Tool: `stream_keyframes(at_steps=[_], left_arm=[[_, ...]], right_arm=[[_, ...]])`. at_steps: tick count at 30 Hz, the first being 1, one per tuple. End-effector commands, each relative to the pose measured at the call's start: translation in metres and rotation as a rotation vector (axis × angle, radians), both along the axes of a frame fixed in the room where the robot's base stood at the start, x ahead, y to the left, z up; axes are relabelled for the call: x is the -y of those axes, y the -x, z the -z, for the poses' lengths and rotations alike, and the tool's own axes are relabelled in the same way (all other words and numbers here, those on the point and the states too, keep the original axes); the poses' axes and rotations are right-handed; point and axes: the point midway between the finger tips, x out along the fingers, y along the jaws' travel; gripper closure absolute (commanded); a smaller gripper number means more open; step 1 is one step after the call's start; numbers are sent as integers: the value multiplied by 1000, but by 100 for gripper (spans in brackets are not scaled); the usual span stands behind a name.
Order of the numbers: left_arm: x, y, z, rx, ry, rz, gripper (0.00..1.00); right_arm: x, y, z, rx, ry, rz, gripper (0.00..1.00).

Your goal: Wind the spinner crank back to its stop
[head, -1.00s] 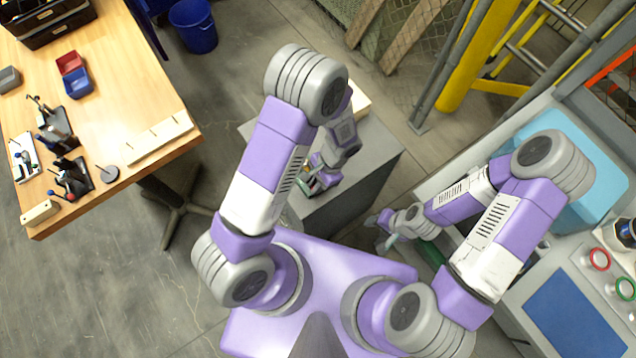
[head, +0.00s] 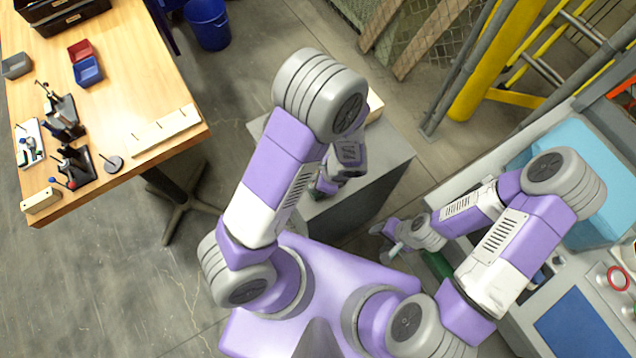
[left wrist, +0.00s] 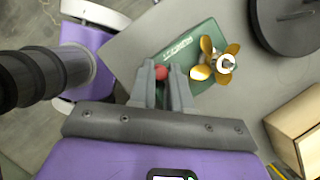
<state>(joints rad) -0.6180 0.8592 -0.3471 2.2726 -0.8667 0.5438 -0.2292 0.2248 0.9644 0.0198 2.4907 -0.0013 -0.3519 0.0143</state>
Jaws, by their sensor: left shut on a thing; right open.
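The spinner shows in the left wrist view as a green base plate (left wrist: 196,45) carrying a gold propeller (left wrist: 213,62). A red ball knob (left wrist: 161,72), seemingly the crank's handle, sits between the fingers of my left gripper (left wrist: 161,82), which is shut on it. The crank's arm is hidden by the fingers, so its angle cannot be told. In the head view my left gripper (head: 322,188) is over the grey pedestal (head: 385,175), and my arm hides most of the spinner. My right gripper (head: 386,240) is open and apart from the spinner, right of the pedestal.
A wooden block (left wrist: 302,122) and a dark round disc (left wrist: 288,22) are on the grey top near the spinner. A wooden workbench (head: 130,75) with bins and small fixtures stands at left. A control console (head: 570,320) stands at right. Open floor lies between bench and pedestal.

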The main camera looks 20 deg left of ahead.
Motion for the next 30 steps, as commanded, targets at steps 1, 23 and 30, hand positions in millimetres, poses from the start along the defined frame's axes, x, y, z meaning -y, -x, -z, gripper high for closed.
stream_keyframes(at_steps=[1, 23, 30], left_arm=[[0, 0, 1, 0, 0, 9, 100], [-1, 0, 0, 0, 0, 24, 57], [0, 0, -1, 1, 0, 23, 57]], right_arm=[[0, 0, 1, 0, 0, 0, 49], [0, 0, 1, 0, 0, 0, 49], [0, 0, 1, 0, 0, 0, 49]])
